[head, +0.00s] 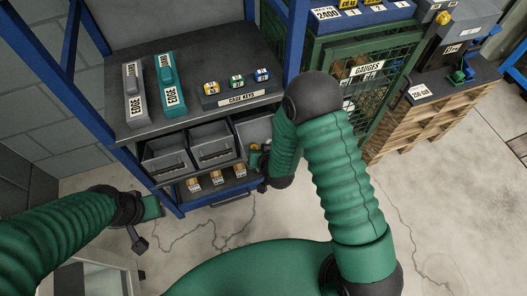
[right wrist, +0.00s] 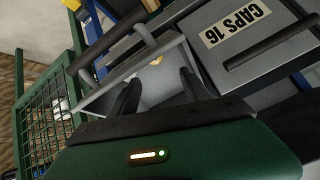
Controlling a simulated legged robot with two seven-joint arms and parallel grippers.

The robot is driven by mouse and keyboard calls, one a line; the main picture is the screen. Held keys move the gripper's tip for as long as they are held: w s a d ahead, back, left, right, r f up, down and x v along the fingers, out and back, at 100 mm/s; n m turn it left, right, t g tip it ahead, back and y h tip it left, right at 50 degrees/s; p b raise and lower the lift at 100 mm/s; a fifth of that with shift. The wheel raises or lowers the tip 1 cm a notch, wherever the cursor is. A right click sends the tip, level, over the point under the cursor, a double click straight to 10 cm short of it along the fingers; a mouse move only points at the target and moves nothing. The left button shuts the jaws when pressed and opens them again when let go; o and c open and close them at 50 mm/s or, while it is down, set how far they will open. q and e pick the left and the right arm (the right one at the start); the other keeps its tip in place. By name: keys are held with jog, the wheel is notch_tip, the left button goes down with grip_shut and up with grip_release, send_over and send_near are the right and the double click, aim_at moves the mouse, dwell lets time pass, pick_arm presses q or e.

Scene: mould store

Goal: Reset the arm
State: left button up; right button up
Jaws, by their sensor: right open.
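My right arm (head: 340,170) reaches forward, bent, toward the blue-framed shelf. My right gripper (head: 262,168) is beside the right end of the grey drawer row, partly hidden by my own arm. In the right wrist view its two dark fingers (right wrist: 158,88) are apart with nothing held between them, in front of an open-topped grey drawer (right wrist: 98,97) with a small pale yellow thing inside. My left arm (head: 60,225) comes in low at the left. My left gripper (head: 145,222) hangs over the floor, apart from the shelf; its jaw opening is unclear.
The shelf top (head: 200,115) holds a grey EDGE block (head: 133,95), a teal EDGE block (head: 170,85) and small colored pieces on a labelled stand (head: 240,97). Grey drawers (head: 167,158) sit below. A green gauges cage (head: 365,95) and wooden pallets (head: 410,125) stand right. Floor is bare between.

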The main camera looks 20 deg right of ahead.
jog(key=s+d+r+n+g+p, duration=0.1)
jog(key=s+d+r+n+g, duration=0.2)
jog(key=s+r, duration=0.6)
jog(key=s+d+r+n+g+p, duration=0.1)
jog(key=s+d+r+g, duration=0.25)
jog(key=s+r, duration=0.55)
notch_tip(320, 180, up, 18)
jog(key=a+p, duration=0.1)
jog(key=p, duration=1.7)
jog(key=shift+p, duration=0.4)
jog(key=shift+s+r+g, duration=0.1)
jog(key=shift+s+g, duration=0.05)
jog(key=shift+g, duration=0.1)
